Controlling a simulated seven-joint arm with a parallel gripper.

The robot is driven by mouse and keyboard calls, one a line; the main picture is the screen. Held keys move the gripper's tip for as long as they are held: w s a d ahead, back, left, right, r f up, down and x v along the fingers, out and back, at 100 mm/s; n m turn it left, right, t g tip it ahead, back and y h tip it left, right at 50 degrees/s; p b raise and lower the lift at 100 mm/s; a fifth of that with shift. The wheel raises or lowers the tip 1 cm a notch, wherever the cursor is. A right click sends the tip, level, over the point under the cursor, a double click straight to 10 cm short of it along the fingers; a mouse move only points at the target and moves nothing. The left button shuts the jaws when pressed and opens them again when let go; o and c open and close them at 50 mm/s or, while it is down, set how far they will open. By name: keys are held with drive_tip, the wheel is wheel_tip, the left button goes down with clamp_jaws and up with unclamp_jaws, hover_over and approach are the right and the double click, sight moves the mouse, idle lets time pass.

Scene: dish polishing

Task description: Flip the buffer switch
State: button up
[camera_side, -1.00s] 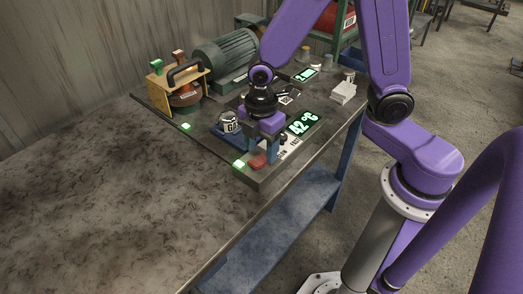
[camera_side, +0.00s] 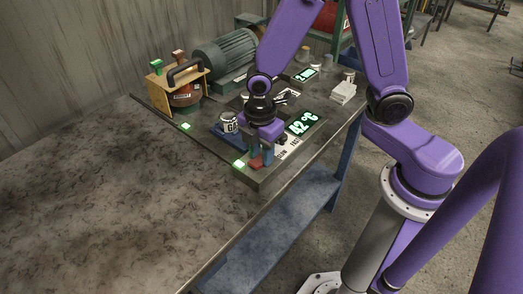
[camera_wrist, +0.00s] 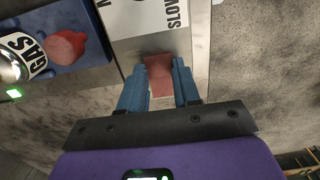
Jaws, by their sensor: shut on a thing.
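A red switch (camera_wrist: 159,70) sits at the front end of a grey control box, below a white plate (camera_wrist: 148,18) with the word SLOW. My gripper (camera_side: 259,155) is at the box's front end. Its blue fingers are shut on the red switch, one on each side, as the wrist view (camera_wrist: 160,75) shows. In the side view the red switch (camera_side: 256,162) shows partly between the fingertips. The box carries a green display (camera_side: 303,122) reading 42 °C. The fingers hide part of the switch, so its exact position is hard to tell.
A blue tray (camera_wrist: 85,72) with a labelled can (camera_side: 229,122) and a red knob-like thing (camera_wrist: 66,46) lies beside the box. The left table top (camera_side: 100,190) is clear.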

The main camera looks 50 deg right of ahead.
drive_tip(key=shift+a+r+h, duration=0.1)
drive_tip(key=shift+a+h, duration=0.2)
drive_tip(key=shift+h, duration=0.7)
drive_tip(key=shift+a+h, duration=0.25)
drive_tip(key=shift+h, duration=0.75)
drive_tip(key=o, duration=1.1)
drive_tip(key=shift+c, duration=0.2)
drive_tip(key=v, duration=1.7)
drive_tip(key=shift+r, duration=0.2)
